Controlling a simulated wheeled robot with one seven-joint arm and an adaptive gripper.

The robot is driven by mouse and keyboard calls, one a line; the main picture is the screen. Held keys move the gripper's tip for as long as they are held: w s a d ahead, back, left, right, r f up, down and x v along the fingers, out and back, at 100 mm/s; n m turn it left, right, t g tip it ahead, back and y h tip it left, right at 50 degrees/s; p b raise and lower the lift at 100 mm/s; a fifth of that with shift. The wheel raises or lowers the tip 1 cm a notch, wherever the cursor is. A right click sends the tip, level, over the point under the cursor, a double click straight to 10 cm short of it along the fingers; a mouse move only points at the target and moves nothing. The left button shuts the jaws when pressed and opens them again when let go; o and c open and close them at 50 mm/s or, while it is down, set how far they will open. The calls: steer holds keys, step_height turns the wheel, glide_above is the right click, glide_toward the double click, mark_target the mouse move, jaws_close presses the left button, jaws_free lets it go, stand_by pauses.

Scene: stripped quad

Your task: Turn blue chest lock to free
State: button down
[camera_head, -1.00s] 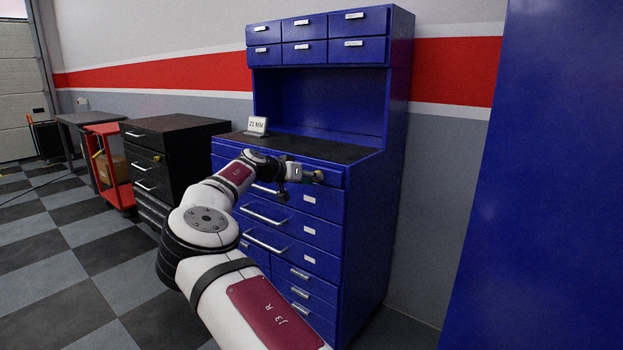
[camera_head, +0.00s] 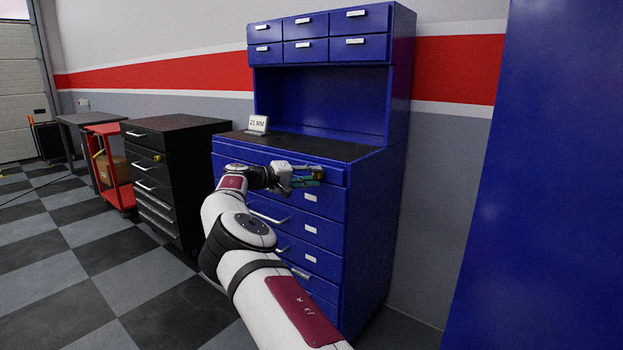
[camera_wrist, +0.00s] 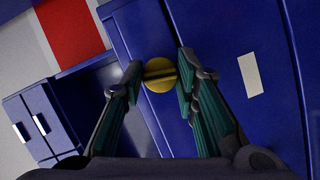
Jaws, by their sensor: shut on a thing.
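The blue chest (camera_head: 368,200) stands against the wall in the head view. Its lock is a round brass knob (camera_wrist: 160,75) with a dark slot across its face, on the chest's front in the wrist view. In the head view a bit of brass shows near the top drawer's right end, beside my gripper (camera_head: 313,177). My gripper (camera_wrist: 157,76) is at the lock, with its two teal-padded fingers on either side of the knob and shut on it. The slot runs roughly level in the tilted wrist view. The marking around the lock cannot be read.
A small "21 MM" sign (camera_head: 257,124) stands on the chest's dark worktop (camera_head: 330,150). A black drawer chest (camera_head: 180,135) with a brass lock stands to the left. A large blue surface (camera_head: 540,180) fills the right side. Checkered floor is open at left.

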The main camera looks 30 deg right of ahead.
steer(key=shift+f+n+h, duration=0.1)
steer(key=shift+n+h, duration=0.3)
steer(key=shift+n, duration=0.4)
steer(key=c, duration=1.3)
jaws_free()
steer(key=a, duration=1.2)
steer(key=shift+w+r, duration=0.25)
steer(key=shift+r, duration=0.15)
steer(key=shift+d, duration=0.1)
